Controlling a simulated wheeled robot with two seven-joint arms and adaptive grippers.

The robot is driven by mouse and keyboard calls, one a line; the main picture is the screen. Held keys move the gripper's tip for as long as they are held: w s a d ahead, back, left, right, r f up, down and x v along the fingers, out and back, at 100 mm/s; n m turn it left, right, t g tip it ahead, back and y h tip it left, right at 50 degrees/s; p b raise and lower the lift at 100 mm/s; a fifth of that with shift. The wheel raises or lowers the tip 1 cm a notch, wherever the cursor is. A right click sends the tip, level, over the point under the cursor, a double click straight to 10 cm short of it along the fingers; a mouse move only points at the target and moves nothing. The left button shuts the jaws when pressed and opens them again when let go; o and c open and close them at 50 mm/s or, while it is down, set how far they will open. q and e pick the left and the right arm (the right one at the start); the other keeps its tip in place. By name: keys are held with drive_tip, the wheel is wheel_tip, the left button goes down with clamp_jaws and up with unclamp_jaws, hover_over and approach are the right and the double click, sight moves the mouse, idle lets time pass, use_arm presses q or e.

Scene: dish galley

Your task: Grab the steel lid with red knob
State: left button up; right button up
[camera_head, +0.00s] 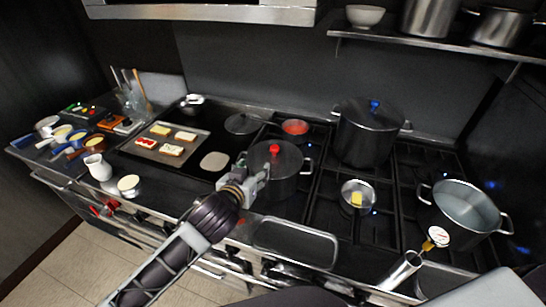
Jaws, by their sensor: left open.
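The steel lid with red knob sits on a dark pot (285,185) in the middle of the stove; the lid (290,158) is dark grey and its red knob (274,149) stands up at its top. My left gripper (258,172) is open, at the pot's left front side, just below and left of the knob. It covers part of the pot and of the lid's left edge. Whether a finger touches the pot or lid I cannot tell. My right gripper does not show.
A tall pot with blue-knobbed lid (374,112) stands behind right. An open pot (465,207) is at far right, a small pan with a yellow piece (357,195) nearer. A small red-filled pot (295,128) is behind the lid. A toast tray (166,144) lies left.

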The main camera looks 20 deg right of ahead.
sight(274, 148)
use_arm(q)
drive_tip(key=shift+w+d+r+m+h, duration=0.2)
drive_tip(key=shift+d+r+m+h, duration=0.3)
drive_tip(key=shift+d+r, duration=0.5)
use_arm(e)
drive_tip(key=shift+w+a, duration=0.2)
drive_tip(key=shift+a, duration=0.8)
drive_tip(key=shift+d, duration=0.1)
use_arm(q)
drive_tip(key=shift+p+x, duration=0.4)
drive_tip(key=shift+x, duration=1.75)
drive_tip(key=shift+p+x, duration=0.3)
drive_tip(key=shift+x, duration=1.8)
drive_tip(key=shift+d, duration=0.1)
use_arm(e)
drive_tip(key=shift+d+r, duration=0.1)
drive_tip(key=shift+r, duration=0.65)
